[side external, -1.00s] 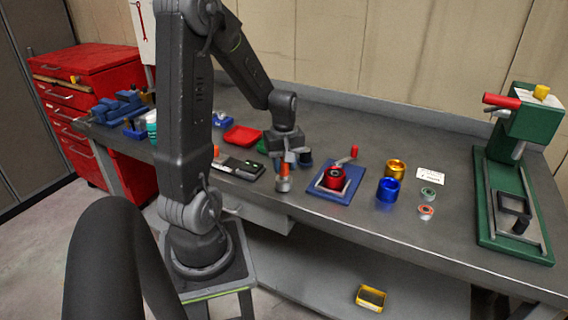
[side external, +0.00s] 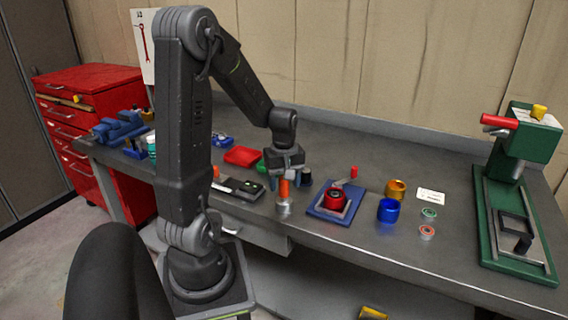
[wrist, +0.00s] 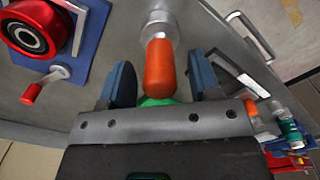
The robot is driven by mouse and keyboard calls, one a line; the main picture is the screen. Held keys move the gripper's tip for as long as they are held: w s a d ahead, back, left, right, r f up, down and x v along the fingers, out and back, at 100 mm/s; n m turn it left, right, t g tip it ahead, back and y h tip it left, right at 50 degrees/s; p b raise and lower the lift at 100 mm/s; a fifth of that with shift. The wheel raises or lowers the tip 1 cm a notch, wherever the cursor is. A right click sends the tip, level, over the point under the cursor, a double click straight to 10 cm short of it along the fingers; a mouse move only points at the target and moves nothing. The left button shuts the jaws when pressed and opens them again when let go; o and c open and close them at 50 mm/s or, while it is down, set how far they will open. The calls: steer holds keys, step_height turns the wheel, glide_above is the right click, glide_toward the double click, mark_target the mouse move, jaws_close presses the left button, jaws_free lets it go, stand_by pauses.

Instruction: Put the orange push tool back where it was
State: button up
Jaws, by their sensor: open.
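The orange push tool (side external: 283,190) has an orange handle and a silver metal base. It stands upright on the grey bench near the front edge, left of the blue plate (side external: 323,212). My gripper (side external: 287,178) is above it, pointing down and open. In the wrist view, the blue fingers of my gripper (wrist: 161,82) are on either side of the orange handle of the tool (wrist: 160,68), with a visible gap at each side. The underside of the base is hidden.
A red bearing part (side external: 335,199) sits on the blue plate. Blue (side external: 388,211) and gold (side external: 396,190) cups stand right of it. A black tray (side external: 238,189) lies left of the tool. A green press (side external: 520,190) stands at the far right.

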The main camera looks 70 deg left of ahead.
step_height(320, 180, up, 10)
steer(key=shift+r, duration=0.25)
steer(key=shift+d+r, duration=0.15)
steer(key=shift+r, duration=0.1)
steer(key=s+d+r+m+t, duration=0.1)
steer(key=d+r+m+t, duration=0.1)
steer(key=d+m, duration=0.7)
steer(key=s+d+r+m+t, duration=0.1)
steer(key=s+d+m+t, duration=0.1)
steer(key=d+m, duration=0.7)
steer(key=d+t, duration=0.1)
steer(key=d, duration=0.5)
steer(key=shift+s+r+t, duration=0.2)
steer(key=shift+r+t, duration=0.1)
steer(key=shift+r, duration=0.1)
